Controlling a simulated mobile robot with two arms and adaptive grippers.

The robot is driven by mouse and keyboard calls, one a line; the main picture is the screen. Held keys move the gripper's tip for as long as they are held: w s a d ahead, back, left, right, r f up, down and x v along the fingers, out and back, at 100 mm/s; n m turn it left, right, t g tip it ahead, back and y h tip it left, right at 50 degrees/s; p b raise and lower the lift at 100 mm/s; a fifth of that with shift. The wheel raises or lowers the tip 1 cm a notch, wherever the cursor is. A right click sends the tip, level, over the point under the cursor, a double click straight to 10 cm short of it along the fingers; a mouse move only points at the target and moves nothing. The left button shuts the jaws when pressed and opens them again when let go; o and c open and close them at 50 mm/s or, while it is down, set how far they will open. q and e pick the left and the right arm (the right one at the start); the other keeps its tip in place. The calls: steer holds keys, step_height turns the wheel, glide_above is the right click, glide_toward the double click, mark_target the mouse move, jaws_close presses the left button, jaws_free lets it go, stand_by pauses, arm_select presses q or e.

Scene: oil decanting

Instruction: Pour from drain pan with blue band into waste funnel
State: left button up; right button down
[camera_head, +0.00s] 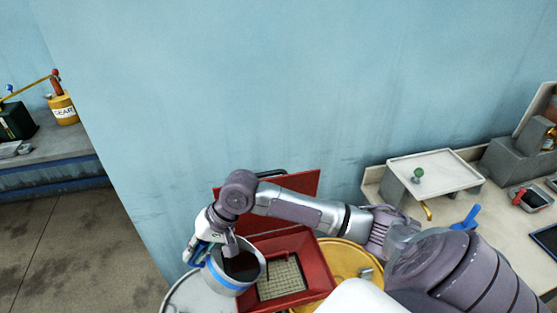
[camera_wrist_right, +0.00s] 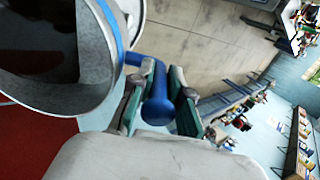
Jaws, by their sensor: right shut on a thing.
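The drain pan with the blue band (camera_head: 223,287) is a grey round pan with dark liquid inside. My right gripper (camera_head: 203,252) is shut on its blue handle (camera_wrist_right: 157,103), at the pan's left side in the head view. The wrist view shows the pan (camera_wrist_right: 55,93) large at upper left and the gripper's fingers (camera_wrist_right: 158,88) on both sides of the handle. The waste funnel (camera_head: 312,270) is a red square hopper with a mesh grate, just right of the pan. The pan overlaps its left edge in the picture. No stream of liquid shows. My left gripper is out of view.
The funnel's red lid (camera_head: 300,184) stands open behind it, near the blue wall. A yellow drum (camera_head: 345,262) is below and right of the funnel, and a pale drum top (camera_head: 185,297) is at left. A bench with a tray (camera_head: 437,168) stands at right.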

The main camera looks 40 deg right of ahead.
steer(key=shift+s+d+r, duration=0.15)
steer(key=shift+d, duration=0.1)
steer(key=shift+s+d+r+t+y, duration=0.25)
steer(key=shift+d+y, duration=0.15)
steer(key=shift+d, duration=0.1)
steer(key=shift+s+d+r+t+y, duration=0.1)
steer(key=shift+s+d+t+y, duration=0.1)
steer(key=shift+d+y, duration=0.25)
stand_by(1.1)
steer(key=shift+b, duration=0.4)
steer(key=shift+d+r, duration=0.1)
steer(key=shift+s+d+b, duration=0.1)
steer(key=shift+d+b, duration=0.05)
steer(key=shift+b, duration=0.15)
steer(key=shift+s+d+r+y+b, duration=0.2)
steer(key=shift+r+y+b, duration=0.15)
steer(key=shift+b, duration=0.2)
